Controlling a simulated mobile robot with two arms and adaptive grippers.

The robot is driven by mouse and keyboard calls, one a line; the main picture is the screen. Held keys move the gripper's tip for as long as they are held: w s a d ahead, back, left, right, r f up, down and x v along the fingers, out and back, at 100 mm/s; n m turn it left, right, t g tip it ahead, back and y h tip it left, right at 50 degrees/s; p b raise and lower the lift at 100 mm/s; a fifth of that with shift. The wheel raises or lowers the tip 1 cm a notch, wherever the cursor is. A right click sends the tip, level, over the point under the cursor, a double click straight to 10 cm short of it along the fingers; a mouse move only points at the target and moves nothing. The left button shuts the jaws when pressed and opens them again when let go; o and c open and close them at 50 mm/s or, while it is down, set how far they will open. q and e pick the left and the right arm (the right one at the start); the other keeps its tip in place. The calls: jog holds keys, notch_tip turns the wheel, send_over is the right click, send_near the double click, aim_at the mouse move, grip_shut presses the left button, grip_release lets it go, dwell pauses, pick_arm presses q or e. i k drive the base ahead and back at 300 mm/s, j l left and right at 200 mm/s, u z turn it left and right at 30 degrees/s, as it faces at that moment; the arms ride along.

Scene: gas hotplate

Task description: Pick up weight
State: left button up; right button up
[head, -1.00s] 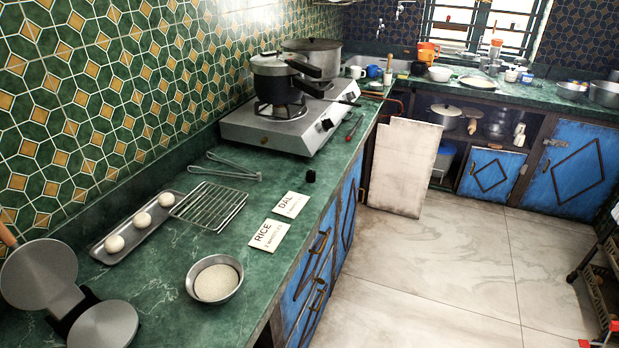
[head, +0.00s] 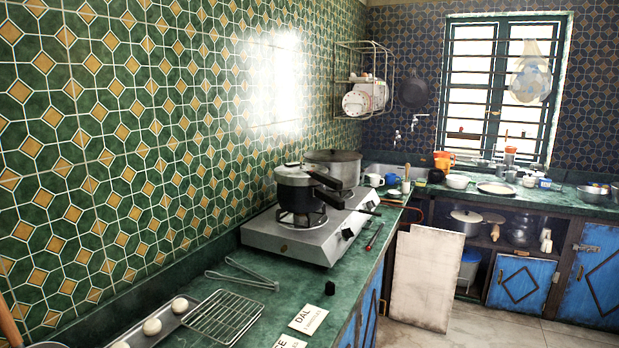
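The weight appears to be the small black cylinder (head: 330,288) standing on the green counter in front of the stove, right of the wire rack. A pressure cooker (head: 300,188) with a dark base and black handles sits on the near burner of the gas hotplate (head: 296,240). The top of its lid is too small to make out in detail. Neither of my grippers shows in the head view.
Tongs (head: 240,276), a wire rack (head: 222,316) and a tray with dough balls (head: 152,326) lie on the near counter. A DAL card (head: 308,319) lies by its front edge. A large pot (head: 333,166) stands behind the cooker. A pale board (head: 425,278) leans below the counter.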

aim_at(330, 286)
jog(key=k+l, duration=0.15)
jog(key=k, duration=0.2)
jog(key=i+l, duration=0.3)
jog(key=i+l+u, duration=0.1)
jog(key=i+l, duration=0.2)
jog(key=l, duration=0.2)
jog(key=i+l, duration=0.25)
jog(key=l, duration=0.15)
jog(key=u, duration=0.05)
